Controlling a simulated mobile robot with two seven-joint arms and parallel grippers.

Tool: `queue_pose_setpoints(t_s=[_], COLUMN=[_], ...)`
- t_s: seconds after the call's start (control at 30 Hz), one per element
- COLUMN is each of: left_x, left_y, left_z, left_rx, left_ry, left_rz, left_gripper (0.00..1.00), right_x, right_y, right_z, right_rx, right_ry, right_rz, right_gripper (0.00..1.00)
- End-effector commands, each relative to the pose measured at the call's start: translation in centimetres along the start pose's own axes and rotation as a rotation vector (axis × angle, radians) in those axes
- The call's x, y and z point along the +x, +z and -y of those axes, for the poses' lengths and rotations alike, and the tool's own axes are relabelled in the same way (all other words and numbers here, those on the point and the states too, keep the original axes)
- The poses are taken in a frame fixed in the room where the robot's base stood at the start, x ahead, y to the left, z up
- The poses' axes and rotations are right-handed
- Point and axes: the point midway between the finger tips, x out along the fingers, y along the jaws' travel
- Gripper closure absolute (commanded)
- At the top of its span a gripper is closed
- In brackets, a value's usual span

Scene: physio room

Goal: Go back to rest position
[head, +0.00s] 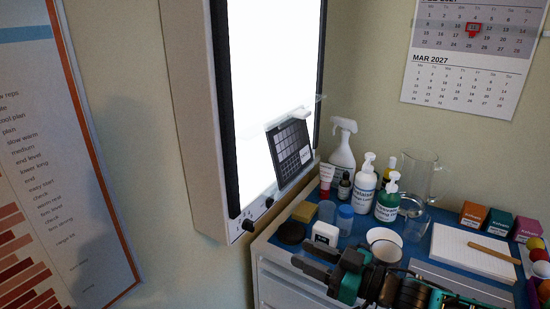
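My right gripper (304,255) is low in the head view, over the front left part of the blue-topped cabinet (262,247). Its two dark fingers point left and stand apart, with nothing seen between them. A white dental-floss-like box (325,233) stands just behind the fingers; I cannot tell if they touch it. My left gripper is not in view.
The cabinet top is crowded with a spray bottle (342,152), pump bottles (366,184), a glass jug (424,178), small coloured boxes (498,223) and a notepad (460,250). A lit lightbox (275,90) hangs on the wall behind. Open space lies left of the cabinet.

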Motion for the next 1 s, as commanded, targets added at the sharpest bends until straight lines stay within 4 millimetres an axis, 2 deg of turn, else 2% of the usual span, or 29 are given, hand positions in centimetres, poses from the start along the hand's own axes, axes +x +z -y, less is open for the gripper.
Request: queue_pose_setpoints(t_s=[0.23, 0.33, 0.43, 0.57, 0.7, 0.8, 0.9, 1.0], left_x=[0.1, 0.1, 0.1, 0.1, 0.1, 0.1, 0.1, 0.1], left_y=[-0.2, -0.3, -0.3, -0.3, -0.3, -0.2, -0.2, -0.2], left_z=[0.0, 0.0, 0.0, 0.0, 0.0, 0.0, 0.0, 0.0], left_rx=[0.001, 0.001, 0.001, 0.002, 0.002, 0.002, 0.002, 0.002], left_ry=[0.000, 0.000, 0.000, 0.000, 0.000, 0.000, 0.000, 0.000], left_rz=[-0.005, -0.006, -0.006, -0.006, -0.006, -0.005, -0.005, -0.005], left_gripper=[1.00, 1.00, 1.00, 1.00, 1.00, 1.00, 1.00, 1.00], right_x=[1.1, 0.6, -0.9, -4.3, -9.4, -13.0, -15.6, -16.9], right_y=[3.4, 5.1, 7.2, 10.5, 14.5, 16.7, 18.2, 18.8], right_z=[5.2, 6.5, 7.2, 7.8, 8.4, 9.1, 9.7, 9.9], right_rx=[0.053, 0.076, 0.101, 0.135, 0.167, 0.183, 0.193, 0.196], right_ry=[0.097, 0.181, 0.280, 0.423, 0.566, 0.640, 0.684, 0.705], right_rz=[0.011, 0.041, 0.095, 0.206, 0.363, 0.468, 0.543, 0.580], right_gripper=[0.63, 0.63, 0.63, 0.63, 0.63, 0.63, 0.63, 0.63])
